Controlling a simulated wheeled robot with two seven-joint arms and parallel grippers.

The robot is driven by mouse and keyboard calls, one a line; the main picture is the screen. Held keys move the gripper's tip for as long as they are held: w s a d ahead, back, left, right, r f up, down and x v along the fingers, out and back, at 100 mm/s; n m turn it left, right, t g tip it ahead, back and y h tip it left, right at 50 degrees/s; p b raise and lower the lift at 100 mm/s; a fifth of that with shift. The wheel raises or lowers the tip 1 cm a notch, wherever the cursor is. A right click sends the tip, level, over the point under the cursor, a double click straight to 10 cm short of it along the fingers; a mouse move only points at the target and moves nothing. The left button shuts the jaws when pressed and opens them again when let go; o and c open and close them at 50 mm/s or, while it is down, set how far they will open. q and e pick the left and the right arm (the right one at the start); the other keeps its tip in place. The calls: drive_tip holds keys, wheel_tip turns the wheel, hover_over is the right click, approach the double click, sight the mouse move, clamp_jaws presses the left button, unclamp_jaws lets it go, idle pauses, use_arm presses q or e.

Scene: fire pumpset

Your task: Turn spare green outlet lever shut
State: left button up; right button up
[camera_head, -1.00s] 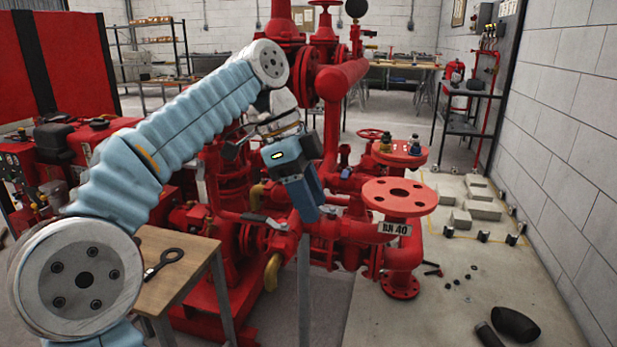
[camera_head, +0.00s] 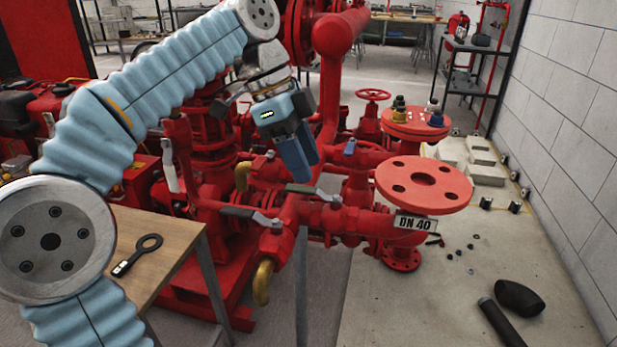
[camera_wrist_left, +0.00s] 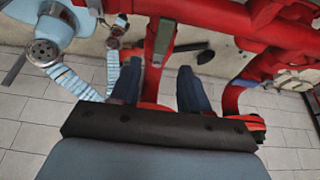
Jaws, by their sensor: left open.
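Two short levers with grey-green handles sit on the red outlet pipes in the head view. One (camera_head: 306,190) is just below my left gripper, and the other (camera_head: 243,213) is further left. I cannot tell by colour which one is the spare green outlet lever. My left gripper (camera_head: 302,172) points down over the pipes, open. In the left wrist view, its two dark fingers (camera_wrist_left: 158,88) stand apart with a red pipe (camera_wrist_left: 158,45) showing between them. Contact cannot be told.
A red flange marked DN 40 (camera_head: 424,186) stands right of the gripper. A yellow curved pipe (camera_head: 263,283) hangs below the levers. A wooden table (camera_head: 183,262) with a black ring-ended tool (camera_head: 138,254) is at lower left.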

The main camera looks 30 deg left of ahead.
sight(317, 190)
use_arm(q)
drive_tip(key=shift+x, duration=1.75)
clamp_jaws()
